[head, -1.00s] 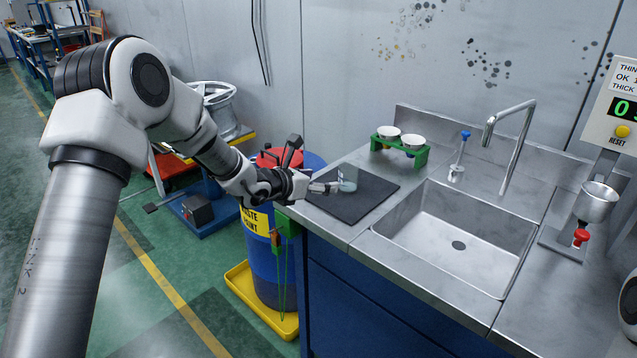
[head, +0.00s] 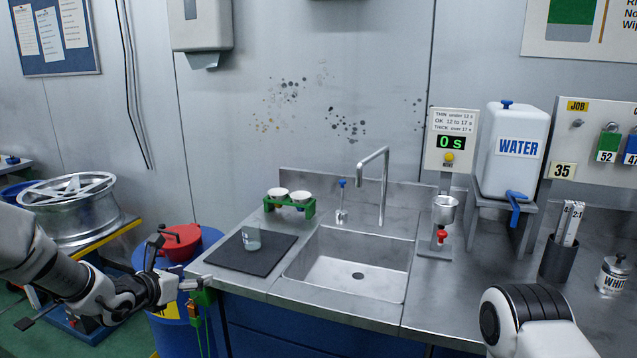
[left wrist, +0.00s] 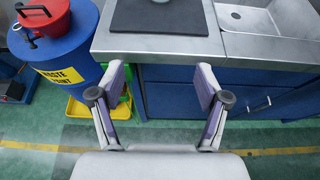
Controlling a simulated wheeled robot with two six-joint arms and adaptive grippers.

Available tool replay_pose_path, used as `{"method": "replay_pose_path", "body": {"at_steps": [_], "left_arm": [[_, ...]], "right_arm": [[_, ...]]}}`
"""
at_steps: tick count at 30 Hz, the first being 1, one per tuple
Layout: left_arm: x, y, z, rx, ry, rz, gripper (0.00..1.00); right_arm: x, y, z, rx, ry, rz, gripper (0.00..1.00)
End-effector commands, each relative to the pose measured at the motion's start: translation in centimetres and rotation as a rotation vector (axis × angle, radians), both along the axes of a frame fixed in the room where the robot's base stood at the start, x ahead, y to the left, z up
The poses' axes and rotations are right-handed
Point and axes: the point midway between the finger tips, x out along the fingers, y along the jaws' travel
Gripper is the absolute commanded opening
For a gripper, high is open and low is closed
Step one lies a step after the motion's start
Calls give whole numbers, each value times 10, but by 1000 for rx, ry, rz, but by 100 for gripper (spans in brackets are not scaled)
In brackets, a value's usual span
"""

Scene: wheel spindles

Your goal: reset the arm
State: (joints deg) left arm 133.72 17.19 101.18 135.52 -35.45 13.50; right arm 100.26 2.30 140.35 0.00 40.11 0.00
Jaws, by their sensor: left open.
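My left gripper (head: 200,283) is open and empty, at the front left edge of the steel counter. The left wrist view shows its two fingers (left wrist: 162,85) spread, with nothing between them, in front of the counter's front edge. A small glass beaker (head: 251,238) with pale liquid stands upright on the dark mat (head: 240,262), apart from the gripper. Only the beaker's base shows at the top edge of the left wrist view. Part of my right arm (head: 535,325) shows at the lower right; its gripper is out of view.
The blue waste drum (head: 205,240) with a red funnel (head: 182,241) stands close to my left gripper. The sink (head: 350,265) is right of the mat. Cups in a green rack (head: 290,203) stand behind it. A timer stand (head: 447,142) and water tank (head: 515,150) are farther right.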

Motion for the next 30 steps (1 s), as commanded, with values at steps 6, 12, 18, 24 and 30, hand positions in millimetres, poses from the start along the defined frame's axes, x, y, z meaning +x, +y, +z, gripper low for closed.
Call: {"method": "replay_pose_path", "body": {"at_steps": [6, 12, 18, 24, 30], "left_arm": [[-8, -6, -43, 10, 70, -12, 76], [-30, -21, -93, 27, 163, -48, 76], [-78, -48, -156, 89, 299, -180, 76], [-182, -77, -239, 241, 536, -468, 76], [-354, -72, -304, 522, 806, -1014, 76]], "right_arm": [[0, 0, 2, 0, 0, 0, 40], [0, 0, 4, 0, 0, 0, 40], [0, 0, 6, 0, 1, 0, 40], [0, 0, 8, 0, 0, 0, 40], [0, 0, 11, 0, 0, 0, 40]]}}
